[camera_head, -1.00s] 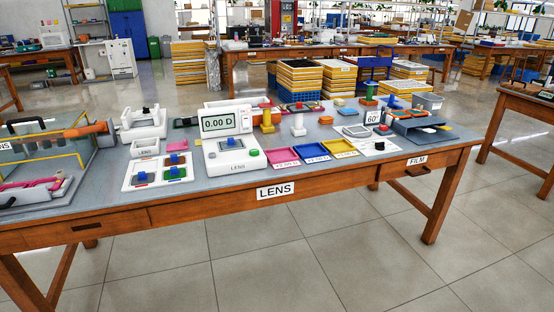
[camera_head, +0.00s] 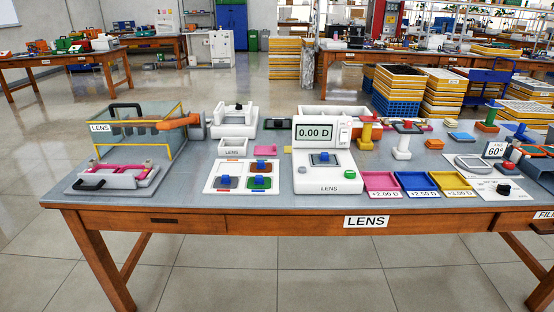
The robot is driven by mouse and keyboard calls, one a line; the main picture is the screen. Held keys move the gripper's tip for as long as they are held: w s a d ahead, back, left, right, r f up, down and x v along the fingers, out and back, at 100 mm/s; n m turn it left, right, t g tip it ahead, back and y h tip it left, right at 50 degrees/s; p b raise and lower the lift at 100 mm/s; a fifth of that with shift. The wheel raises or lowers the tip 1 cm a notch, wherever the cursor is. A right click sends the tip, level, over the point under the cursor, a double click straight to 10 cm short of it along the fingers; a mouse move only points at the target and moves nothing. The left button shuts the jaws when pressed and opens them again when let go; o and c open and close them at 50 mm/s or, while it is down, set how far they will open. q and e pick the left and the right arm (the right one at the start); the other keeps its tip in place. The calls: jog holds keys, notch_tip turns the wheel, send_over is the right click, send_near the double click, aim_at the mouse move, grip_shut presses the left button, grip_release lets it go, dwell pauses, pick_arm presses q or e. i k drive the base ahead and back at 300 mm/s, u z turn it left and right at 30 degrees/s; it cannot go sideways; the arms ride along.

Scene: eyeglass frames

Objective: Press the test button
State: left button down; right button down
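A white lens meter (camera_head: 312,185) labelled LENS stands on the bench. Its screen (camera_head: 314,132) reads 0.00 D. A round green button (camera_head: 349,174) is on the right of its front face; I cannot read a label on it. A piece with a blue top (camera_head: 323,157) sits on the meter's plate. Left of it, a white tray (camera_head: 227,189) holds several coloured pieces with blue tops. Neither of my grippers is in view.
The grey bench (camera_head: 125,208) has pink, blue and yellow trays (camera_head: 419,182) right of the meter. A clear yellow-edged guard with an orange handle (camera_head: 178,122) stands at left. The bench front before the meter is mostly bare. Tiled floor (camera_head: 270,275) is open in front.

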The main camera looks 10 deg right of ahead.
aim_at(350, 174)
jog(key=u, duration=0.3)
jog(key=i, duration=1.4)
jog(key=z, duration=0.7)
